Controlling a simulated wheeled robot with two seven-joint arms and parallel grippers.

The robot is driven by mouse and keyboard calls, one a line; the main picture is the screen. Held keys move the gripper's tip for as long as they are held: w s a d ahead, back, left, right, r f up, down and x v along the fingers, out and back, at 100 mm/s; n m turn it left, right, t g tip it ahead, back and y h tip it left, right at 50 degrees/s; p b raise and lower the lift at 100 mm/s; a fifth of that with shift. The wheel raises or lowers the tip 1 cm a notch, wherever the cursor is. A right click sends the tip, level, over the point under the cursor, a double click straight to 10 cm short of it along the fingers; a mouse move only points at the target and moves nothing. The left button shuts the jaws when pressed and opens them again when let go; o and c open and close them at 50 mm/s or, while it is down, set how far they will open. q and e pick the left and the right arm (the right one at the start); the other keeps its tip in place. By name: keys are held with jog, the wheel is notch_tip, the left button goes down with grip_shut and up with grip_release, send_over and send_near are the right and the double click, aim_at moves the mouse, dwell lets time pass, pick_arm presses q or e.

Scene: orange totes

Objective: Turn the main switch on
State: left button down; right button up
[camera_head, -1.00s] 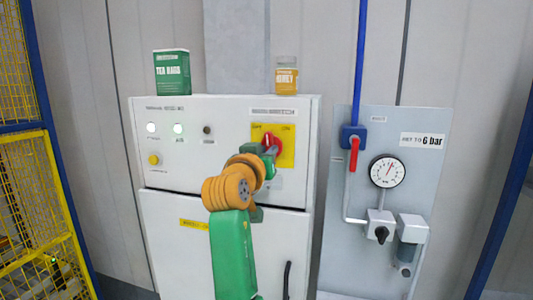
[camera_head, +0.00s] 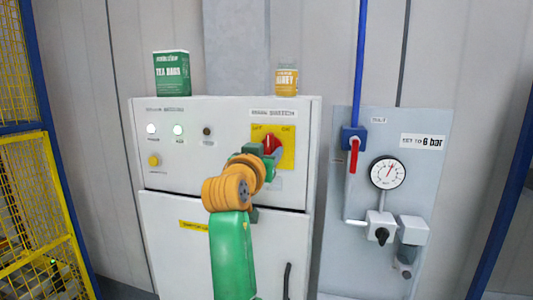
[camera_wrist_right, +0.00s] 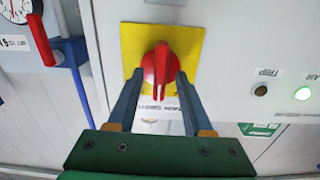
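The main switch is a red rotary knob (camera_head: 272,143) on a yellow plate (camera_head: 288,157) marked OFF at upper left and ON at upper right. My right gripper (camera_head: 266,154) is at the knob and partly covers its lower side. In the right wrist view the knob (camera_wrist_right: 160,69) is between the two fingertips of my gripper (camera_wrist_right: 158,78). The fingers are apart, one on each side of the knob's handle, with gaps beside the handle. I cannot tell whether a fingertip touches the knob. My left gripper is not in view.
The white cabinet (camera_head: 225,120) has lit lamps and a yellow button (camera_head: 154,160). A green tea box (camera_head: 172,74) and a honey jar (camera_head: 287,80) stand on top. At right is a grey panel with a red valve handle (camera_head: 354,155) and gauge (camera_head: 387,172).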

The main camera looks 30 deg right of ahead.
jog(key=shift+a+f, duration=0.1)
jog(key=shift+f, duration=0.05)
jog(key=b+v, duration=0.4)
jog(key=v, duration=0.3)
